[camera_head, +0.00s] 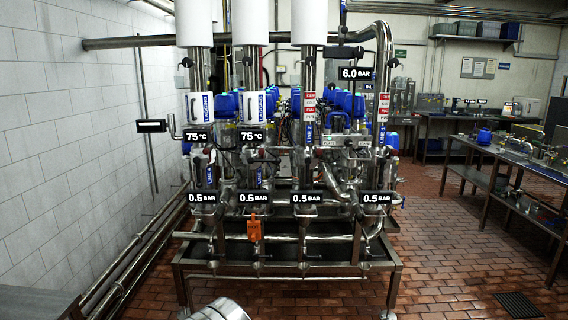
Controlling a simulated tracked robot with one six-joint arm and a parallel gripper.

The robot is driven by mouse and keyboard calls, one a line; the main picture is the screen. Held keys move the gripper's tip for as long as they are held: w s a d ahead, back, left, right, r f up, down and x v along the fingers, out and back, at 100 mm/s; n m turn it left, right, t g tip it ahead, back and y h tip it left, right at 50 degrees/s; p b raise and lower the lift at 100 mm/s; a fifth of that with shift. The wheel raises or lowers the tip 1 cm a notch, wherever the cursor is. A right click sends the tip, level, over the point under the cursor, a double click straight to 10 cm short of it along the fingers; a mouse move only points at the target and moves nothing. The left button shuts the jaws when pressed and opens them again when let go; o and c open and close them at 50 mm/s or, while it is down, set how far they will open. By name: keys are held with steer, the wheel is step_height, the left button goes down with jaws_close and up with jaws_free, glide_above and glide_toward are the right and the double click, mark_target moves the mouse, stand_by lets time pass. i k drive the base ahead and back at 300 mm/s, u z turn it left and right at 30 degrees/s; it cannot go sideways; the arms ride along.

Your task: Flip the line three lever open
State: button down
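The valve matrix stands ahead on a steel frame (284,266), with several upright steel pipes side by side. The third pipe from the left (309,75) carries a red and white label (309,106) and a blue line label (309,134) too small to read surely. A 0.5 BAR tag (306,198) hangs low on that pipe. The line three lever is too small to pick out surely among the fittings there, and I cannot tell its position. An orange piece (254,228) hangs low under the second pipe. My gripper is not in view.
A white tiled wall (70,150) closes the left side, with low pipes (130,262) along it. A steel bench (500,166) stands at the right. Brick-red floor (450,255) is clear between frame and bench. A silver rounded part shows at the bottom edge.

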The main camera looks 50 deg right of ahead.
mark_target(251, 160)
steer(key=z, duration=1.1)
steer(key=i, duration=0.5)
steer(key=u, duration=0.5)
steer(key=i, duration=1.7)
steer(key=z, duration=0.5)
